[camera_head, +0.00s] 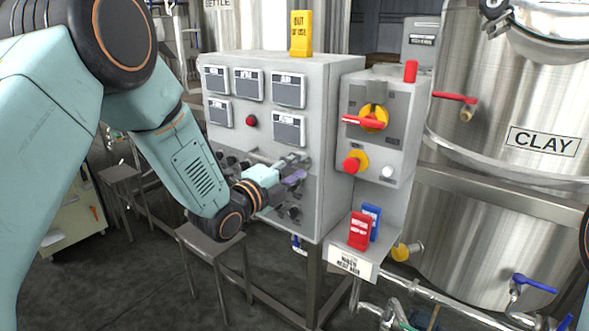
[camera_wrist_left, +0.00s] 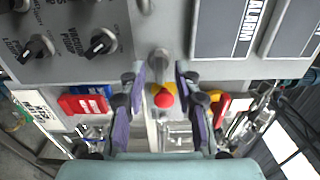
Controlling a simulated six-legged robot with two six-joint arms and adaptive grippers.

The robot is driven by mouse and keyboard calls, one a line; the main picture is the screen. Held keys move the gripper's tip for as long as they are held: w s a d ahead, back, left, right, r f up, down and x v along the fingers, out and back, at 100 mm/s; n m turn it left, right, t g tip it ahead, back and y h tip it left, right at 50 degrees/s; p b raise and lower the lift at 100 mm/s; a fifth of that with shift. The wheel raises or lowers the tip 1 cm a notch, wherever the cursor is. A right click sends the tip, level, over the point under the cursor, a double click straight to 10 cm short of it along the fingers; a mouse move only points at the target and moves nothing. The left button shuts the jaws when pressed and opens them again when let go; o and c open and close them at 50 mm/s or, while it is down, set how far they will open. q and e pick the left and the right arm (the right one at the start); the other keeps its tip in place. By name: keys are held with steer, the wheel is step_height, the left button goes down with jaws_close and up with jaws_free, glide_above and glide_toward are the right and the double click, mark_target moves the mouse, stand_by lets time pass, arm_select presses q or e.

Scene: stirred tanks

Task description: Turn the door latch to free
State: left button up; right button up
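The grey control cabinet (camera_head: 330,110) stands ahead, with its door facing me. A small grey latch (camera_wrist_left: 158,62) shows on the door near its edge in the left wrist view; I take it for the door latch. My left gripper (camera_wrist_left: 160,84) is open, one purple-padded finger on each side of the latch. I cannot tell whether a finger touches it. In the head view my left gripper (camera_head: 298,168) is at the right part of the door front and hides the latch. My right gripper is not in view.
Black knobs (camera_wrist_left: 103,43) sit on the door beside the gripper. A side box carries a red-handled yellow switch (camera_head: 373,119) and a red stop button (camera_head: 354,163). Red and blue tags (camera_head: 360,231) stand on a ledge below. A steel CLAY tank (camera_head: 500,90) is at right.

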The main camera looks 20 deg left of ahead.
arm_select(q)
steer(key=shift+s, duration=0.1)
steer(key=v, duration=1.1)
steer(key=shift+s+a, duration=0.15)
steer(key=shift+s, duration=0.25)
